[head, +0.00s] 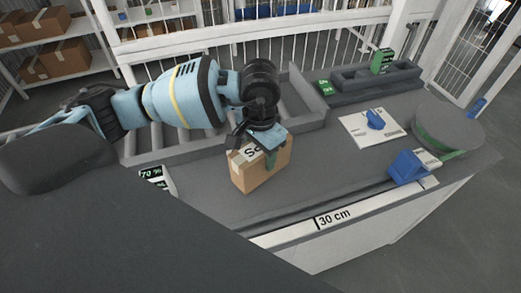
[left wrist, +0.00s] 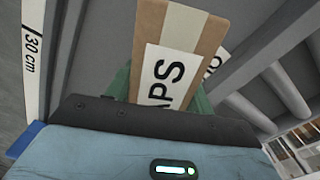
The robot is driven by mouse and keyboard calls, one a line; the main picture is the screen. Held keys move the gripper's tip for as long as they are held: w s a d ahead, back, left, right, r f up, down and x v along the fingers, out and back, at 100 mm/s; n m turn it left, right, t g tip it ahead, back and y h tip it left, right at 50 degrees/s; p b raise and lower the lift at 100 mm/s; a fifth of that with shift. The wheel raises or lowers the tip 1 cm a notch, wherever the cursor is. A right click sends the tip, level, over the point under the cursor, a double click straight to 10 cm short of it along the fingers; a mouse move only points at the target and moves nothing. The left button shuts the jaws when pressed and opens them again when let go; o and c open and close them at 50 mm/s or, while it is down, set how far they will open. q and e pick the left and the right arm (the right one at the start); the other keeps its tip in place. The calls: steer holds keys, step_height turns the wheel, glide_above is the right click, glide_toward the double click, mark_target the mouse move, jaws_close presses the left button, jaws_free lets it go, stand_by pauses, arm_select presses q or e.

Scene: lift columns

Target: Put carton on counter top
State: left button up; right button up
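The brown carton (head: 262,172) with a white label stands on the grey counter top (head: 330,170), or just above it; I cannot tell whether its base touches. My right gripper is not in view.
A grey roller rack (head: 295,100) lies behind the carton. To the right are a blue device on a white plate (head: 372,128), a blue block (head: 408,167), a round grey disc (head: 447,125) and a grey tray (head: 375,75). A 30 cm ruler strip (head: 335,215) marks the front edge.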

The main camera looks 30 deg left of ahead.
arm_select(q)
steer(key=o, duration=0.4)
step_height(320, 180, up, 12)
steer(key=shift+r, duration=0.2)
stand_by(0.4)
